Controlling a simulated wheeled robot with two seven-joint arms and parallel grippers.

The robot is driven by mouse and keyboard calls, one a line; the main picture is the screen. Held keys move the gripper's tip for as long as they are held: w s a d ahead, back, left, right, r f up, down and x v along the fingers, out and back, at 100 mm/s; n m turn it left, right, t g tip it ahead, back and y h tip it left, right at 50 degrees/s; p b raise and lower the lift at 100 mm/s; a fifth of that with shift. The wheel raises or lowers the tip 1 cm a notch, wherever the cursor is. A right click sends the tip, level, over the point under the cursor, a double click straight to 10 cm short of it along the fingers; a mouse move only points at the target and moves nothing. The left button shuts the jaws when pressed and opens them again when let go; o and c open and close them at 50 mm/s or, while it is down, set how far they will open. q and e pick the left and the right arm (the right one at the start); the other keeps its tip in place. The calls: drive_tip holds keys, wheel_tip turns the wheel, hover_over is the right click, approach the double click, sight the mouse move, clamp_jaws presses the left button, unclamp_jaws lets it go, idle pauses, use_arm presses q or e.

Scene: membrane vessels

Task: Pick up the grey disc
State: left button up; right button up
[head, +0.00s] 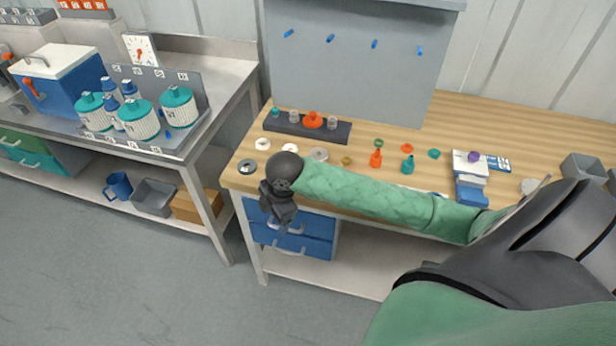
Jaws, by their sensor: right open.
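Several small round pieces lie on the wooden bench top (455,128). A dark grey ring-shaped disc (247,166) lies flat near the bench's left front corner. A lighter grey disc (318,154) lies further right, behind my right forearm, and a pale grey round piece (529,186) lies near the right end. I cannot tell which one the task names. My right gripper (284,221) is open and points down at the bench's front edge, before the blue drawers. It is to the right of the dark disc and apart from it. My left gripper is out of view.
White rings (262,144), orange and teal fittings (376,159) and a dark rack (307,126) stand near the discs. A blue and white device (468,178) stands to the right. A metal side bench (222,70) with teal-lidded vessels (139,118) is at left.

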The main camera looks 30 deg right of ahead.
drive_tip(key=w+d+r+n, duration=0.1)
drive_tip(key=w+d+r, duration=0.1)
drive_tip(key=d, duration=0.3)
drive_tip(key=w+d+r+n+g+h, duration=0.1)
drive_tip(key=w+d+r, duration=0.1)
drive_tip(key=d, duration=0.3)
drive_tip(key=w+d+r+n+p, duration=0.1)
drive_tip(key=w+d+r+n, duration=0.1)
drive_tip(key=d, duration=0.3)
drive_tip(key=shift+w+r+g+h, duration=0.25)
drive_tip(key=shift+r+g+h, duration=0.1)
drive_tip(key=shift+g+h, duration=0.05)
wheel_tip(320, 180, down, 4)
drive_tip(key=shift+w+d+p, duration=0.1)
drive_tip(key=shift+d+p, duration=0.05)
drive_tip(key=shift+p, duration=1)
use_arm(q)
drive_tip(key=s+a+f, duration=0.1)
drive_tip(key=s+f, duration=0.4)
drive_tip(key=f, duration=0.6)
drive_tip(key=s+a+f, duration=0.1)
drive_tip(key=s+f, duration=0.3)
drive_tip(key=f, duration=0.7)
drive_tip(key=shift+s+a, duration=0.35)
use_arm(e)
drive_tip(key=shift+f, duration=0.75)
drive_tip(key=c, duration=1.1)
drive_tip(key=shift+o, duration=0.2)
